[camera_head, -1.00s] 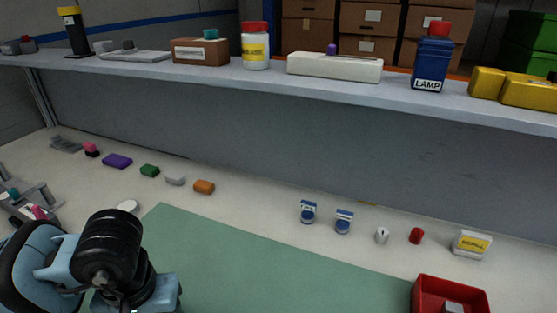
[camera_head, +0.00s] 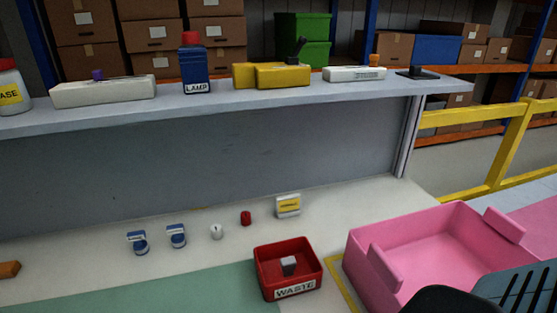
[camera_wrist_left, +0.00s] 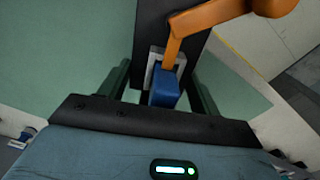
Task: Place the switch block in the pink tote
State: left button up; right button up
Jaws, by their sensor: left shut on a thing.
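The pink tote (camera_head: 430,258) stands at the right in the head view. It is open at the top, and the part of its inside that shows is empty. Dark shapes at the bottom right hide its near right part. In the left wrist view my left gripper (camera_wrist_left: 163,88) is shut on the switch block (camera_wrist_left: 166,90). A blue part and a grey frame show between the fingers, with a dark body and an orange lever-like part beyond. Neither gripper can be made out in the head view, so the held block's distance from the tote does not show.
A red waste bin (camera_head: 270,268) with a small grey block in it stands left of the tote. Several small parts lie on the bench behind it. A raised shelf (camera_head: 270,97) with a blue lamp bottle (camera_head: 193,72) and yellow blocks runs along the back. A yellow rail (camera_head: 510,150) stands behind the tote.

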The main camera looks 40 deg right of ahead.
aim_at(429, 280)
jog(key=k+l, duration=0.15)
jog(key=k, duration=0.15)
jog(key=k+l, duration=0.1)
jog(key=k, duration=0.2)
jog(key=k+l+z, duration=0.2)
jog(key=j+z, duration=0.1)
jog(key=z, duration=1.5)
